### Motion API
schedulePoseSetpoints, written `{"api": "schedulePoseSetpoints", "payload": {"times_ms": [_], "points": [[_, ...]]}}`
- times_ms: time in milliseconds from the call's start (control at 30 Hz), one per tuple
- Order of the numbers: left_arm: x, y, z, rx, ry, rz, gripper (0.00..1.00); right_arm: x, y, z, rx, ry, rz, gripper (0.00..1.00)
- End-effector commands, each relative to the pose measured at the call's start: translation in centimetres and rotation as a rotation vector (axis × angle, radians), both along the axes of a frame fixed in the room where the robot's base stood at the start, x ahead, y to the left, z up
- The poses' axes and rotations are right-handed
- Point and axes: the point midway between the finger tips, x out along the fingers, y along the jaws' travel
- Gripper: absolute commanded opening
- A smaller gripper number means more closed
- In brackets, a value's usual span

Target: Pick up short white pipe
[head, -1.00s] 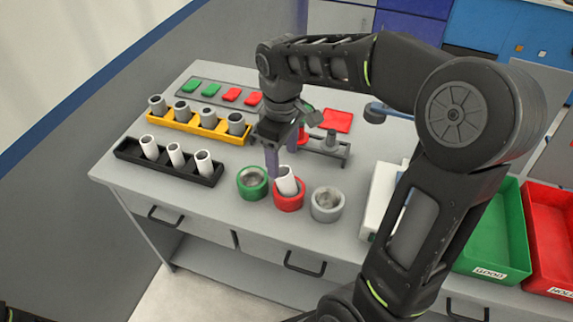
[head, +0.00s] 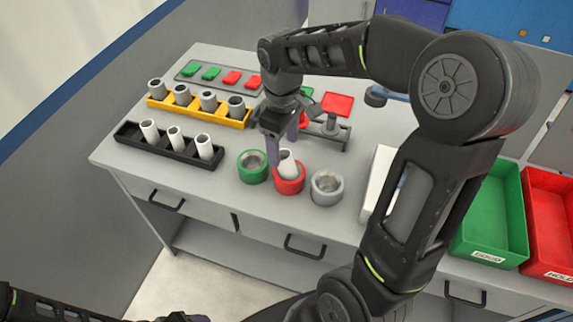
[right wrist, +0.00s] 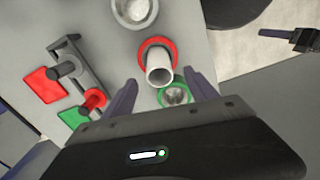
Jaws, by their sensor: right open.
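A short white pipe (head: 287,163) stands tilted in the red ring (head: 290,184) on the table. It also shows in the right wrist view (right wrist: 158,74), with its open end towards the camera. My right gripper (head: 284,146) is open and empty, close behind this pipe. In the right wrist view its fingers (right wrist: 164,95) spread to either side, and no contact with the pipe shows. Three more white pipes (head: 175,138) stand in a black rack (head: 165,153) at the left. Part of my left arm (head: 45,308) shows at the bottom left; its jaws are not clear.
A green ring (head: 252,167) and a grey ring (head: 326,188) flank the red one. A yellow rack (head: 198,115) holds several grey pipes. A grey fixture (head: 330,130) stands behind the gripper. Green (head: 490,235) and red bins (head: 545,225) are at the right.

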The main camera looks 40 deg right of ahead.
Motion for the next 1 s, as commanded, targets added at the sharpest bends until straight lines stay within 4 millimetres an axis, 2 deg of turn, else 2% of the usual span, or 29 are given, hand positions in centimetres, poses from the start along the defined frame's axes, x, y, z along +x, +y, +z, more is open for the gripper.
{"api": "schedulePoseSetpoints", "payload": {"times_ms": [400,1000], "points": [[-0.1,0.0,0.9,0.001,0.001,0.001,0.66,0.1,-0.2,-4.8,0.001,0.004,0.001,0.67],[-0.1,0.0,0.8,0.001,0.002,0.000,0.66,0.2,-0.2,-5.1,0.001,0.000,0.000,0.67]]}}
